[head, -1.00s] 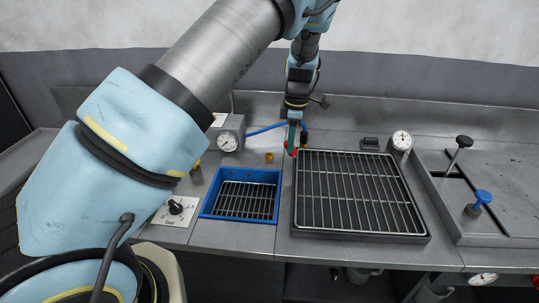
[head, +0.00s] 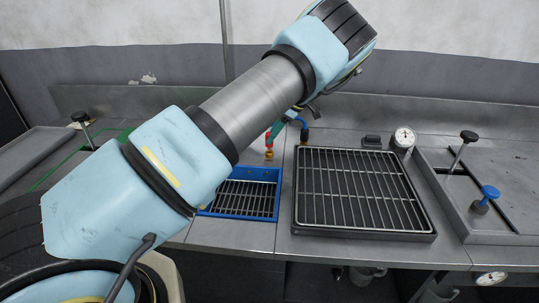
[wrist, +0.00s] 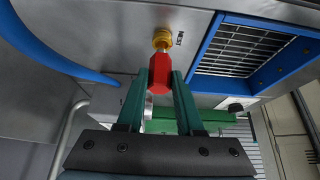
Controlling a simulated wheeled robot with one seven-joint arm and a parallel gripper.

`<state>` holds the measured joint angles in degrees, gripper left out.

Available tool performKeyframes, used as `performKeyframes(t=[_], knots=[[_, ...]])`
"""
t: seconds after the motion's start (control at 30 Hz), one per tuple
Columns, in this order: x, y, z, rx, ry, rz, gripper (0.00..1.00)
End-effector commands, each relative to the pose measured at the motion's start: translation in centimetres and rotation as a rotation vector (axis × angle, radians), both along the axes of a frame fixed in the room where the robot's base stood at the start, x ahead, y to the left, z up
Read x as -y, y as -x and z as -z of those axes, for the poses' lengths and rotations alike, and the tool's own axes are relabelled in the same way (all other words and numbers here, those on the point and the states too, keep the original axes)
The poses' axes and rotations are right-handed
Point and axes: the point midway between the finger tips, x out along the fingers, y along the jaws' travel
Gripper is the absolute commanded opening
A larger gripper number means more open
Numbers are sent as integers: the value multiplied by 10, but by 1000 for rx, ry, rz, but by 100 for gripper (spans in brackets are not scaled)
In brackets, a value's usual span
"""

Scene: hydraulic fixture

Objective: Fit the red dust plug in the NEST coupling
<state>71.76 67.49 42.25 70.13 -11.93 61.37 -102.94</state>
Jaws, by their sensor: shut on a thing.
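The red dust plug (wrist: 160,78) is clamped between the two green fingers of my gripper (wrist: 160,86) in the wrist view. Its narrow end points at the brass NEST coupling (wrist: 162,40), which has its label printed beside it. The plug and coupling overlap or meet in this view; I cannot tell whether the plug is inside. In the head view the red plug (head: 268,139) shows just above the brass coupling (head: 269,155), roughly in line with it. My arm hides most of my gripper there.
A blue-rimmed tray with a grid (head: 277,195) lies just in front of the coupling. A larger grated tray (head: 430,236) is to its right, with a gauge (head: 404,138) behind. A blue hose (wrist: 60,52) runs close by my gripper on the left in the wrist view.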

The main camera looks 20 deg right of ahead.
Motion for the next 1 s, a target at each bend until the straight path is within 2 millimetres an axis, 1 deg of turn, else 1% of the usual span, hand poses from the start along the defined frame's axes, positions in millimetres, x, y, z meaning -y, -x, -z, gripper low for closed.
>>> performKeyframes(t=[0.47,1.0], knots=[[0,0,0,0,1,0,0],[0,0,13,0,1,0,0]])
